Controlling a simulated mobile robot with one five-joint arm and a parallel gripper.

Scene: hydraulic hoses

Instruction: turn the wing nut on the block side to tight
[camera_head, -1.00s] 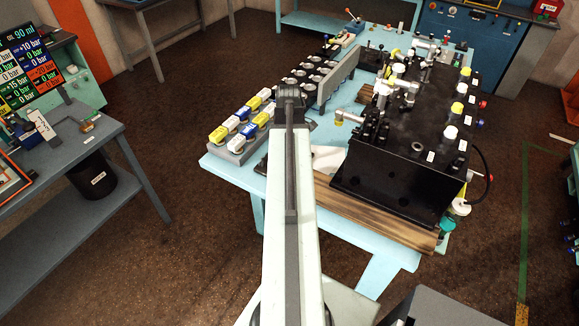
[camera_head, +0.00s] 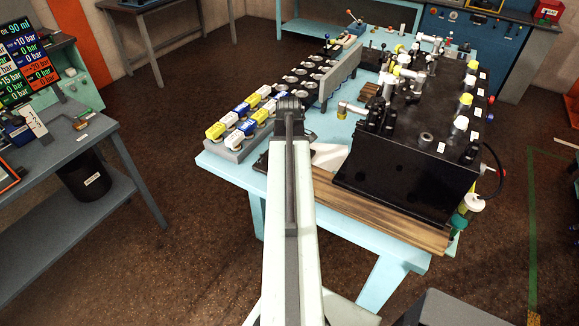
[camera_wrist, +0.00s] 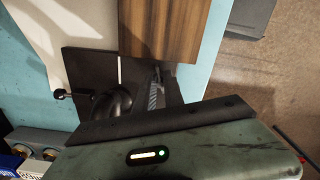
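The black block (camera_head: 395,178) stands on a wooden board on the light blue table, right of my arm in the head view. It carries several fittings, caps and knobs on its top. I cannot make out which part is the wing nut on its side. My gripper's fingertips are hidden behind my arm in the head view. In the wrist view, part of my gripper (camera_wrist: 157,93) shows as a narrow ridged grey piece over a dark plate (camera_wrist: 88,62). A rounded black part (camera_wrist: 112,103) lies beside it. Whether the fingers are open or shut does not show.
The wooden board (camera_head: 385,220) runs along the table's (camera_head: 222,168) near side. Yellow, white and blue connectors (camera_head: 240,118) stand in rows left of my arm. A grey upright plate (camera_head: 340,75) stands behind. A grey bench (camera_head: 75,160) is at left, with open floor between.

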